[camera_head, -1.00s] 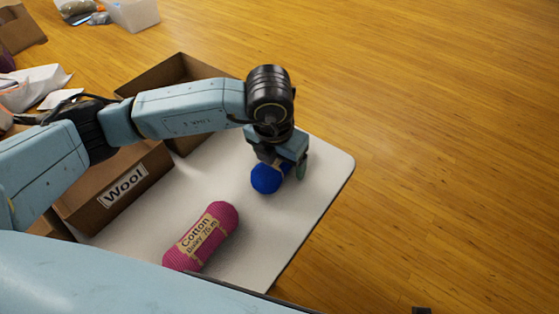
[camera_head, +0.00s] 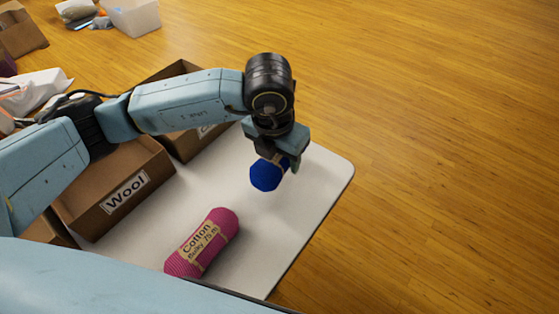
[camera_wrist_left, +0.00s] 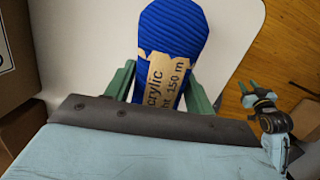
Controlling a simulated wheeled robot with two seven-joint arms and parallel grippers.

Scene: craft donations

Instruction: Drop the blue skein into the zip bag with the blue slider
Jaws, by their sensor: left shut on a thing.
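The blue skein (camera_head: 265,175) is held in my left gripper (camera_head: 281,160) over the white table (camera_head: 250,225). In the left wrist view the blue skein (camera_wrist_left: 172,40) shows a tan paper band reading "acrylic" and "150 m". Green fingers of my left gripper (camera_wrist_left: 160,88) lie on both sides of the band. Whether the skein is clear of the table is hard to tell, but it appears raised. I see no zip bag with a blue slider in these views. My right gripper is not seen in the head view.
A pink cotton skein (camera_head: 203,243) lies on the table's near part. A cardboard box labelled "Wool" (camera_head: 125,192) and another cardboard box (camera_head: 172,72) stand at the table's left. White bags (camera_head: 40,85) and a clear bin (camera_head: 133,15) are farther left. The wooden floor at right is clear.

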